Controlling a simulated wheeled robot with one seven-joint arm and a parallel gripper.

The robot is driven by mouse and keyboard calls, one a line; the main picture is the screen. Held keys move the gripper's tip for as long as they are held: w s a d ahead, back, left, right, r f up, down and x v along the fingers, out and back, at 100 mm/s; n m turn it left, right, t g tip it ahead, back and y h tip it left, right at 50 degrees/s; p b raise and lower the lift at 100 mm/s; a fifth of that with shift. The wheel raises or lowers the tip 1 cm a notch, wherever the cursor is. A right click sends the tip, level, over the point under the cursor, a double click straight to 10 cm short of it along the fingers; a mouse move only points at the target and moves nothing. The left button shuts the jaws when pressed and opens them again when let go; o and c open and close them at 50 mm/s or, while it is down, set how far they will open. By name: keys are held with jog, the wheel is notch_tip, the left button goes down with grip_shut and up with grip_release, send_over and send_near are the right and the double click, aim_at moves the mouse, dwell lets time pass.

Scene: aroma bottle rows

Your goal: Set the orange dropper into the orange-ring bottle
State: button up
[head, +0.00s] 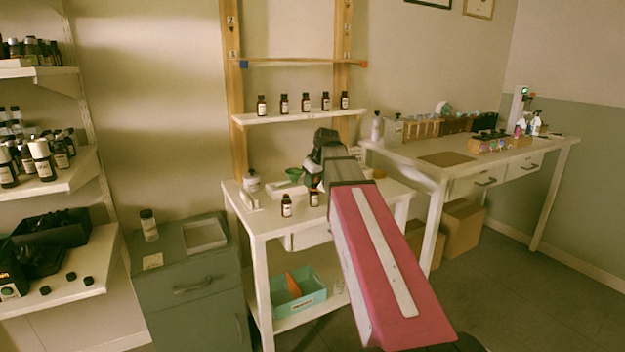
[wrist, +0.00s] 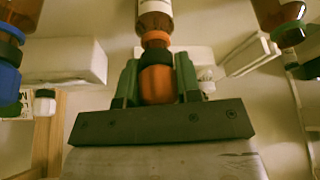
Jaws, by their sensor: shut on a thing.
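In the wrist view my gripper (wrist: 158,80) has its two green fingers closed on the orange dropper's rubber bulb (wrist: 157,84). The dropper's black collar (wrist: 155,57) shows just beyond the bulb. A brown bottle (wrist: 154,20) with a white label and an orange ring (wrist: 155,38) is in line with the dropper. The collar and the ring look very close or touching; I cannot tell how far the dropper is seated. Its glass tube is not visible.
Two brown bottles (head: 286,205) (head: 314,198) stand at the white table's front. In the wrist view, a blue-topped bottle (wrist: 8,78) is at left and a green-ringed bottle (wrist: 287,36) at right, both close to my gripper. A shelf (head: 295,116) with several bottles is above.

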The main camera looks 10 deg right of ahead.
jog(key=o, duration=0.7)
jog(key=shift+c, duration=0.2)
jog(key=shift+r, duration=3.45)
